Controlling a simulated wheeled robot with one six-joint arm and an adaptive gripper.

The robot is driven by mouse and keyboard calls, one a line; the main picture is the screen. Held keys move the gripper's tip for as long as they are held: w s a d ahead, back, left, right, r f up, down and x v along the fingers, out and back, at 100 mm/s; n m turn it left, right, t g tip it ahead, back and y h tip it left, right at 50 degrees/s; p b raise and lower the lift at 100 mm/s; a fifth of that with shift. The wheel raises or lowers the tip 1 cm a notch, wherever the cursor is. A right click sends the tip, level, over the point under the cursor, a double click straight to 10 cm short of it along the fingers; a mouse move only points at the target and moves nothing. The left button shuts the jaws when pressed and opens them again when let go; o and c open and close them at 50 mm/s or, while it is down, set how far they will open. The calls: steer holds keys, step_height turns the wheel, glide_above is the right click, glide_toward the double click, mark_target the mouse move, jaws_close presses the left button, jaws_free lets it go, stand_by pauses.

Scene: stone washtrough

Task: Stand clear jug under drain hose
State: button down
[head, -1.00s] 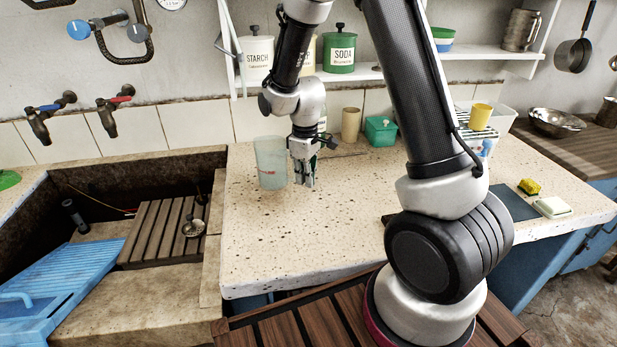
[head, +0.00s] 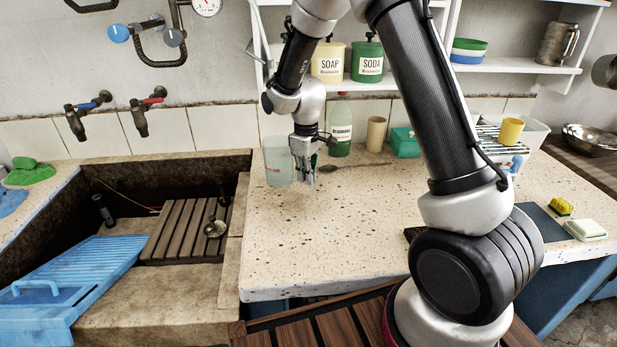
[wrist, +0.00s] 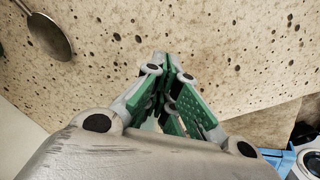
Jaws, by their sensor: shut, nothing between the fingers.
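The clear jug (head: 278,158) stands upright on the speckled counter, near the edge beside the stone trough. It is translucent, with a small red mark. My gripper (head: 303,182) is shut and empty, pointing down close at the jug's right side; I cannot tell whether they touch. In the wrist view my shut gripper (wrist: 166,62) has green finger pads over the counter, and the jug is mostly or wholly hidden. A pale hose (head: 256,45) hangs at the left end of the shelf; I cannot tell whether it is the drain hose.
The stone trough (head: 150,305) holds a slatted wooden rack (head: 175,232) and a blue washboard (head: 85,270). A spoon (head: 330,168), green-labelled bottle (head: 340,130), beige cup (head: 376,134) and teal box (head: 404,141) are behind and right of my gripper. The front counter is clear.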

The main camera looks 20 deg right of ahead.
step_height(320, 180, up, 11)
steer(key=s+d+r+m+t, duration=0.1)
steer(key=s+d+r, duration=0.3)
steer(key=s, duration=0.6)
steer(key=s+d+r+m+t, duration=0.2)
steer(key=s+d+r+m, duration=0.2)
steer(key=s, duration=0.6)
steer(key=s+d+r+m+t, duration=0.1)
steer(key=s+d+r+m, duration=0.2)
steer(key=s+d+r, duration=0.3)
steer(key=s, duration=0.4)
steer(key=shift+d+f, duration=0.1)
steer(key=shift+d, duration=0.15)
stand_by(0.5)
